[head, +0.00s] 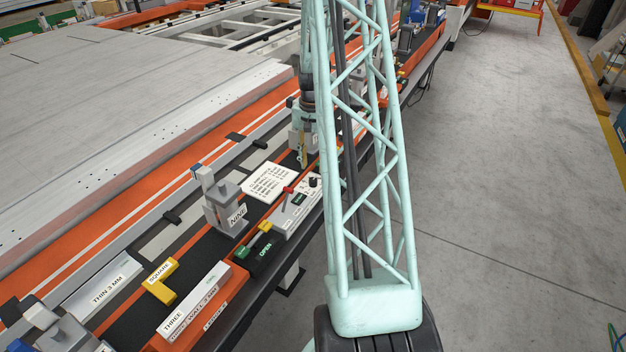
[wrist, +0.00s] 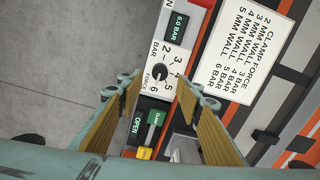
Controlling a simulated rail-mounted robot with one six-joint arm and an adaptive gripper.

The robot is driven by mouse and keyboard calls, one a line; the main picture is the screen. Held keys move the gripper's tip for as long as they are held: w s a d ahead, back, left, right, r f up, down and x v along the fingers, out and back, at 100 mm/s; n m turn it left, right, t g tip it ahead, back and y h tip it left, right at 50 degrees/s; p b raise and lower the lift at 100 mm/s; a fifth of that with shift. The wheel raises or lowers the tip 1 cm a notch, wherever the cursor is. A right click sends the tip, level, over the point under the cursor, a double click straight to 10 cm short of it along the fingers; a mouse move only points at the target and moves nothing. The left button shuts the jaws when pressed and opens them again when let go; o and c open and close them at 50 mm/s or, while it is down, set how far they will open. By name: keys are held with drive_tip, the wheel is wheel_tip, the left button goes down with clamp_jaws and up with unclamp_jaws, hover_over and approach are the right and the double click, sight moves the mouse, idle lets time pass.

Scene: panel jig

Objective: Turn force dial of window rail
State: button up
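The force dial (wrist: 160,72) is a black round knob on a white plate marked FORCE and BAR, with numbers 2 to 6 around it. Its pointer is too small to read. In the head view the dial (head: 313,182) sits on a grey box beside the rail. A small dark display (wrist: 179,26) next to it reads 6.0 BAR. My gripper (wrist: 167,90) is open above the panel, its two padded fingers apart, with the dial seen between and just beyond the fingertips. Nothing is held. In the head view my gripper (head: 303,158) is partly hidden by my lattice column.
A white clamp force card (wrist: 245,50) lists walls and bars. A grey clamp (head: 226,212) and yellow square (head: 160,280) stand nearby.

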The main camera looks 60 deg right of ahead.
sight(313, 180)
drive_tip(key=shift+f+b, duration=0.3)
drive_tip(key=shift+f, duration=3.45)
drive_tip(key=shift+c, duration=0.7)
drive_tip(key=c, duration=0.7)
